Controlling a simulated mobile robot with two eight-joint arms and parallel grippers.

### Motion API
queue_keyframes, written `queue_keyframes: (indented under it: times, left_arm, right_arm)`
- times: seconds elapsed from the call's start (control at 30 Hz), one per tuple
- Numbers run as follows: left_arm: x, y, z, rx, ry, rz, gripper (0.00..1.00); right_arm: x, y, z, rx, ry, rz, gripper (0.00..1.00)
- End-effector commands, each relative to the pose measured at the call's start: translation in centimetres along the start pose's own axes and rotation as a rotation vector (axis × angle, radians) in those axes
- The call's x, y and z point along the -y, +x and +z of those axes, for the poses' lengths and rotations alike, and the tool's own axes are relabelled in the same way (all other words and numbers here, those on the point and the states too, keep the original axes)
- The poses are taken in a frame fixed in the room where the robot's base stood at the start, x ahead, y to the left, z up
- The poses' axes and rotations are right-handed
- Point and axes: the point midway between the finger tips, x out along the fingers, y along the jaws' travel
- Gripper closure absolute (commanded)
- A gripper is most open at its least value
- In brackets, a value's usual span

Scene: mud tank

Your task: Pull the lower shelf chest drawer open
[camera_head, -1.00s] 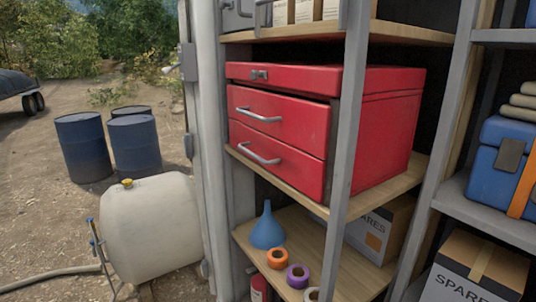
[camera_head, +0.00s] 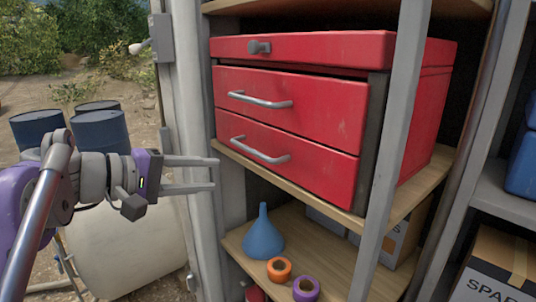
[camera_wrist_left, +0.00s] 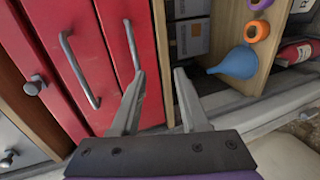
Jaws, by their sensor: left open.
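The red chest (camera_head: 290,105) stands on a wooden shelf, with a latched lid and two drawers below it. The lower drawer (camera_head: 300,165) looks shut, and its silver bar handle (camera_head: 258,150) runs across its front. In the left wrist view the picture is turned, and the lower handle (camera_wrist_left: 132,45) shows near the left fingertip. My left gripper (camera_head: 214,174) is open and empty, left of the lower handle and apart from it in the head view. The upper drawer handle (camera_head: 260,100) also shows. My right gripper is not in view.
A grey upright post (camera_head: 392,150) crosses in front of the chest's right side. The shelf edge (camera_head: 300,185) runs just under the lower drawer. A blue funnel (camera_head: 263,238), an orange roll (camera_head: 279,269) and a purple roll (camera_head: 306,289) are on the shelf below.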

Motion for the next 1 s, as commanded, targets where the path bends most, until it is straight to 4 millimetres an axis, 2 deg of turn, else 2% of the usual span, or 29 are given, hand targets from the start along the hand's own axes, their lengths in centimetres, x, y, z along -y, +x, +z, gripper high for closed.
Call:
queue_keyframes:
  times: [0.03, 0.1, 0.2, 0.33, 0.7, 0.83, 1.0]
  left_arm:
    - [-1.3, -0.3, -0.6, -0.005, -0.016, 0.037, 0.55]
    - [-2.6, -0.5, -0.9, -0.007, -0.031, 0.074, 0.55]
    - [-3.3, -0.1, -1.1, -0.008, -0.038, 0.094, 0.55]
    - [-3.5, 1.6, -1.0, -0.005, -0.037, 0.094, 0.55]
    - [-4.1, 8.2, -1.1, -0.006, -0.037, 0.092, 0.55]
    - [-4.2, 9.5, -1.1, -0.007, -0.037, 0.092, 0.55]
    - [-4.2, 10.1, -1.1, -0.009, -0.037, 0.091, 0.55]
  right_arm:
    - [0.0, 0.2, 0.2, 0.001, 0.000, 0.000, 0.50]
    - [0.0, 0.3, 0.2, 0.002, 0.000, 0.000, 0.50]
    - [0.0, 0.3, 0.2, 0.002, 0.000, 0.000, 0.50]
    - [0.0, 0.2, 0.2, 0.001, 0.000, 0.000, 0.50]
    - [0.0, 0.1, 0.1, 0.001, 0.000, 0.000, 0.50]
    - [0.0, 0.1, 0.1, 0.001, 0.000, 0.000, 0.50]
    - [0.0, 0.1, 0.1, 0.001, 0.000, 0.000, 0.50]
